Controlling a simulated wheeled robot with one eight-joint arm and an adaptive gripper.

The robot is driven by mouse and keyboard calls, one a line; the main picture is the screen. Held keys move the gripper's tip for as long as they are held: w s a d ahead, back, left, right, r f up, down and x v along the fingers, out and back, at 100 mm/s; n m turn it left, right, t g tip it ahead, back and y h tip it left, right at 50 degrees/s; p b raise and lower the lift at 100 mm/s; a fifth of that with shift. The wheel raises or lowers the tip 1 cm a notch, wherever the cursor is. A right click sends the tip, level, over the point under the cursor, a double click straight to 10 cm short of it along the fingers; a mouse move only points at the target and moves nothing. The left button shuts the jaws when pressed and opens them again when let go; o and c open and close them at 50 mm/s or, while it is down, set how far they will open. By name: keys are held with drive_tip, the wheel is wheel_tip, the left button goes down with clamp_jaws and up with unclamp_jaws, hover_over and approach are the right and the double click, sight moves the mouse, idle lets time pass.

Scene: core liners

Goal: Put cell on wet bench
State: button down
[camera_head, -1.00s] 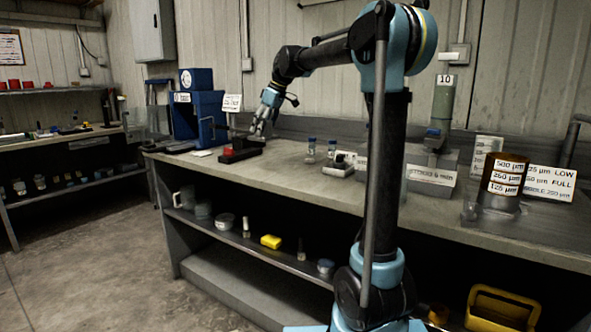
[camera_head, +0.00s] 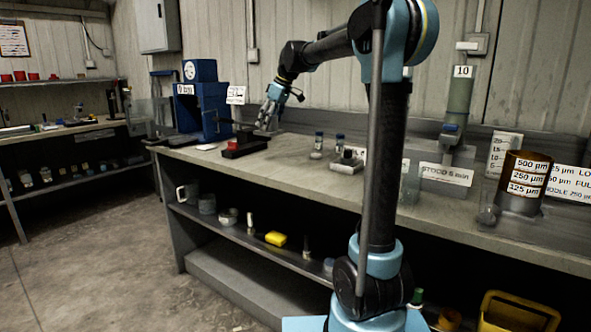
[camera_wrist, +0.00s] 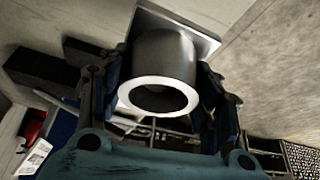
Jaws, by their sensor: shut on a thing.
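My gripper (camera_head: 266,120) is above the far left part of a long grey bench (camera_head: 290,172), near a blue press-like machine (camera_head: 198,115). In the wrist view my gripper (camera_wrist: 160,112) is shut on the cell (camera_wrist: 165,60), a dark grey hollow cylinder with a pale ring rim facing the camera. A square light plate (camera_wrist: 185,22) shows at its far end. In the head view the cell is too small to make out in the fingers. No sign names the wet bench, so I cannot tell which bench it is.
A red and black device (camera_head: 243,145) sits below my gripper. Two small bottles (camera_head: 317,143) and a small grey block (camera_head: 346,163) stand to its right. A brown labelled cylinder (camera_head: 524,180) stands farther right. Another bench (camera_head: 70,130) is at the left. The floor (camera_head: 90,270) between is clear.

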sight(277, 131)
drive_tip(key=shift+s+a+f, duration=0.1)
drive_tip(key=shift+f, duration=2.9)
drive_tip(key=shift+s+a+f, duration=0.1)
drive_tip(key=shift+f, duration=2.9)
drive_tip(key=c, duration=0.5)
unclamp_jaws()
drive_tip(key=v, duration=1.2)
